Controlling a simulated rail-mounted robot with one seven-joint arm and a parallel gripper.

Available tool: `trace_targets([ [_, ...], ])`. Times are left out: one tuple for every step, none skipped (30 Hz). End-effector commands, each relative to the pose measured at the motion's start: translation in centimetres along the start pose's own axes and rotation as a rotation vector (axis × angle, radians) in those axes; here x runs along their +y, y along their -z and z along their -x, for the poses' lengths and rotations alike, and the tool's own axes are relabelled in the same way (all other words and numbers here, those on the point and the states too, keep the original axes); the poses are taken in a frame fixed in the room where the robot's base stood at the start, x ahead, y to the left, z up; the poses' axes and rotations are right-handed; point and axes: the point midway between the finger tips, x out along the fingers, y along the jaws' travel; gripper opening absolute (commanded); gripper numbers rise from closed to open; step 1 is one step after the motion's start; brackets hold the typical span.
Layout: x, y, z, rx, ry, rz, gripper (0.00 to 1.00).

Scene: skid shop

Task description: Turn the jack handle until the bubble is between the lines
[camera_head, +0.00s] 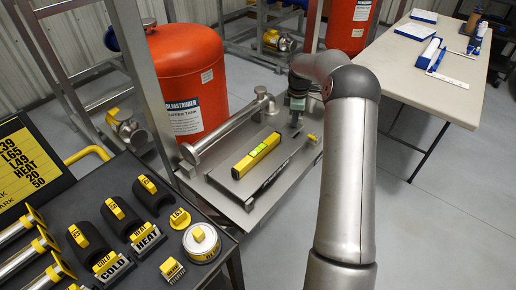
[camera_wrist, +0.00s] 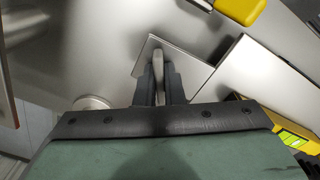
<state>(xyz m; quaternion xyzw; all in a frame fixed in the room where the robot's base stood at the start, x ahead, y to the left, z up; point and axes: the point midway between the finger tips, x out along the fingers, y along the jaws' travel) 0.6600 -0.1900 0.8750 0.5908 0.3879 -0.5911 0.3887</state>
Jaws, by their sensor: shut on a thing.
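A yellow spirit level (camera_head: 256,157) lies on a flat grey metal plate (camera_head: 277,179) on the skid. Its bright green vial shows, but the bubble and lines are too small to read. Part of the level also shows at the lower right of the wrist view (camera_wrist: 304,143). My gripper (camera_head: 295,122) is lowered at the skid's back right corner, beyond the level. In the wrist view my gripper (camera_wrist: 159,75) is shut on a slim grey bar, which appears to be the jack handle (camera_wrist: 158,62), above a small square plate. The fingers hide the bar's lower part.
A yellow part (camera_head: 312,137) sits on the skid right of my gripper. A flanged pipe (camera_head: 228,130) runs along the skid's left. An orange tank (camera_head: 187,80) stands behind. A dark table with labelled parts is front left; a pale table (camera_head: 435,75) is right.

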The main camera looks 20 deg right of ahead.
Motion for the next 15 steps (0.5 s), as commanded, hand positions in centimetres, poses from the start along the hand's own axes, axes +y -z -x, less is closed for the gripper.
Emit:
trace_targets([
  [-0.04, -0.01, -0.03, 0.000, 0.002, -0.019, 0.00],
  [-0.04, -0.01, -0.04, 0.001, 0.002, -0.023, 0.00],
  [-0.04, -0.02, -0.05, 0.001, 0.002, -0.024, 0.00],
  [-0.05, -0.02, -0.06, 0.001, 0.002, -0.023, 0.00],
  [-0.05, -0.02, -0.06, 0.001, 0.002, -0.022, 0.00],
  [-0.05, -0.02, -0.07, 0.001, 0.002, -0.022, 0.00],
  [-0.05, -0.02, -0.07, 0.001, 0.002, -0.022, 0.00],
  [-0.05, -0.02, -0.07, 0.001, 0.002, -0.024, 0.00],
  [-0.06, 0.00, -0.07, 0.001, 0.002, -0.042, 0.00],
  [-0.06, 0.01, -0.06, 0.000, 0.002, -0.068, 0.00],
  [-0.06, -0.01, -0.05, -0.001, 0.002, -0.104, 0.00],
  [-0.07, -0.01, -0.05, -0.002, 0.002, -0.159, 0.00],
  [-0.08, 0.04, -0.05, -0.001, 0.003, -0.200, 0.00],
  [-0.08, 0.02, -0.06, -0.001, 0.003, -0.237, 0.00],
  [-0.08, -0.03, -0.09, -0.002, 0.003, -0.277, 0.00],
])
